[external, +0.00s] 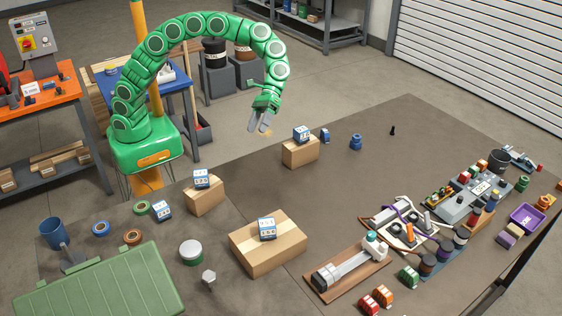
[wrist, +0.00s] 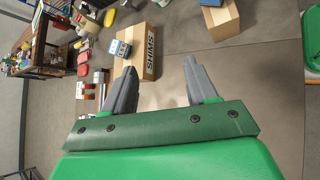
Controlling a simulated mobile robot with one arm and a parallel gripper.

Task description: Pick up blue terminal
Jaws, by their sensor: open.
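Several similar blue-and-white terminal blocks are in the external view. Others are on a smaller box (external: 201,178), on the large box (external: 267,228) and on the table (external: 161,211). I cannot tell which one is meant. My gripper (external: 259,127) is open and empty, above and left of the far box. In the wrist view my gripper (wrist: 160,68) has a blue block (wrist: 119,48) and a box marked SHIMS (wrist: 140,45) beyond its fingers.
A blue spool-like part (external: 356,142) and a small black piece (external: 392,130) lie right of the far box. Fittings and a pump assembly (external: 340,270) crowd the right side. A green case (external: 98,282) is at front left. The table's far middle is mostly clear.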

